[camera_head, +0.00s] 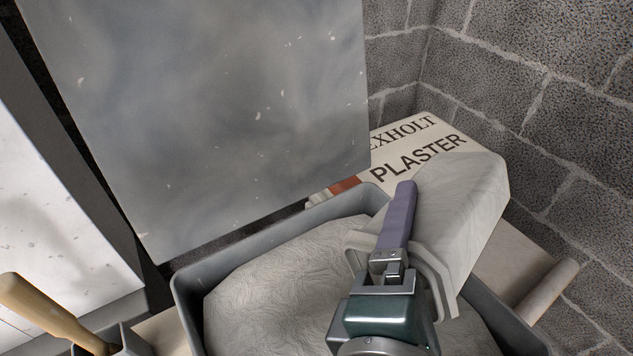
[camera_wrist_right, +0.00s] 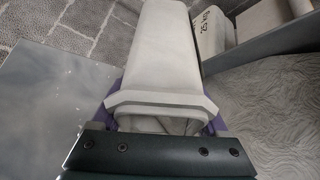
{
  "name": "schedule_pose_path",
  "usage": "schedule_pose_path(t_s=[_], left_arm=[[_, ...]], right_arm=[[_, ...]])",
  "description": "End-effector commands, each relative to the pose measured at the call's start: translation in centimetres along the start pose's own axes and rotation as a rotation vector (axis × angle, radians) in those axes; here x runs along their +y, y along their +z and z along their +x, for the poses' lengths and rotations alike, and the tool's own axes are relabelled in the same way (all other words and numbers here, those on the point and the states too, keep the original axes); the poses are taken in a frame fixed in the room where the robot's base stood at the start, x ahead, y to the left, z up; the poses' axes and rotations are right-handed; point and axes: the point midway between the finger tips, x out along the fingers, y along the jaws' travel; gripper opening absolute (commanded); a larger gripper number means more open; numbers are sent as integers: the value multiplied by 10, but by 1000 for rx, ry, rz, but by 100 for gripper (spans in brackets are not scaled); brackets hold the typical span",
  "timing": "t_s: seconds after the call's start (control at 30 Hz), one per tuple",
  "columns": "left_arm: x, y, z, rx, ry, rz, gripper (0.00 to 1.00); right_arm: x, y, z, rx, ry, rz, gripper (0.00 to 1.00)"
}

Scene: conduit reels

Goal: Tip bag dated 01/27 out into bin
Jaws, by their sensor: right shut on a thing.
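My right gripper (camera_head: 398,225) is shut on a pale grey-white bag (camera_head: 465,215), with purple fingers at the bag's neck. In the right wrist view the fingers show on both sides of the neck of this bag (camera_wrist_right: 165,50). Its cuffed mouth end faces my gripper, above the bin (camera_head: 285,226). The grey bin holds a pale, wrinkled-looking fill (camera_head: 275,285). I see no material falling from the bag. No date is readable on it. My left gripper is not in view.
A bag printed PLASTER (camera_head: 415,145) lies behind the bin, against the block wall (camera_head: 555,110). A large grey panel (camera_head: 210,110) stands at the back left. A wooden handle (camera_head: 45,312) sticks up at lower left. A pale roll (camera_head: 547,292) lies to the right.

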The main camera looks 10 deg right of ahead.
Motion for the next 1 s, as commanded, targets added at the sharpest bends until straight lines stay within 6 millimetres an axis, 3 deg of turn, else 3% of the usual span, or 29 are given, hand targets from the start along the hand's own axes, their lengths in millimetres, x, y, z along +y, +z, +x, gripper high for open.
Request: schedule_pose_path(t_s=[1.0], left_arm=[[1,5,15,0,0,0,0]], right_arm=[[7,1,-7,-67,108,-45,0]])
